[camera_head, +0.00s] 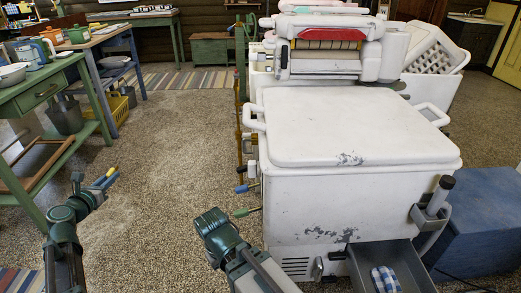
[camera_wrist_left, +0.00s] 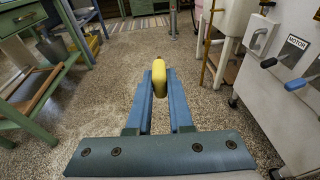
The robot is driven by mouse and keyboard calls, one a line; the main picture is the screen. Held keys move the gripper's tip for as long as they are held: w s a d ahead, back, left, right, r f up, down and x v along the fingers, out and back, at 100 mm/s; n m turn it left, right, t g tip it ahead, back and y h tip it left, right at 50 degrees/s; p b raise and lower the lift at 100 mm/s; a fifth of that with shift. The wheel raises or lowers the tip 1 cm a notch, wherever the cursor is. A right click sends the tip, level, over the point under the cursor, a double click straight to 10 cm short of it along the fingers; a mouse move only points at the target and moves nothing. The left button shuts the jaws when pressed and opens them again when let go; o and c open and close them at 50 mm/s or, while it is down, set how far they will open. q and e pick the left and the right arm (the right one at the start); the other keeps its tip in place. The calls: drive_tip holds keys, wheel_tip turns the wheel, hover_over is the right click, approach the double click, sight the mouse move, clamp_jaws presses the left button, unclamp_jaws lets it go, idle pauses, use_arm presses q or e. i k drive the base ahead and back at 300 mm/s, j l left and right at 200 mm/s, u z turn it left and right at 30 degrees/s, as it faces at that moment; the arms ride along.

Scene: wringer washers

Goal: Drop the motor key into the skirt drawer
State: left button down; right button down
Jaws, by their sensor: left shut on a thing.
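My left gripper (camera_head: 105,180) is shut on a small yellow piece, the motor key (camera_head: 111,172), above the floor left of the washer. In the left wrist view the key (camera_wrist_left: 159,77) stands between the blue fingertips (camera_wrist_left: 159,92); its far end is hidden. The skirt drawer (camera_head: 417,272), a grey open tray at the bottom front of the white washer (camera_head: 320,210), is pulled out. A blue checked cloth (camera_head: 385,279) lies in it. The drawer is far to the right of the key and apart from it. Part of my right arm shows, but its gripper does not.
A green bench (camera_head: 88,100) stands at the left. Levers (camera_wrist_left: 282,53) and a panel marked MOTOR (camera_wrist_left: 294,45) stick out from the washer's side. A blue box (camera_head: 485,225) stands right of the drawer. Bare floor (camera_head: 165,150) lies between bench and washer.

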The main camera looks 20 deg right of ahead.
sight(363, 249)
drive_tip(key=k+l, duration=0.3)
drive_tip(key=l, duration=0.15)
drive_tip(key=k+l, duration=0.25)
drive_tip(key=l, duration=0.2)
drive_tip(key=k+l, duration=0.3)
drive_tip(key=l, duration=0.15)
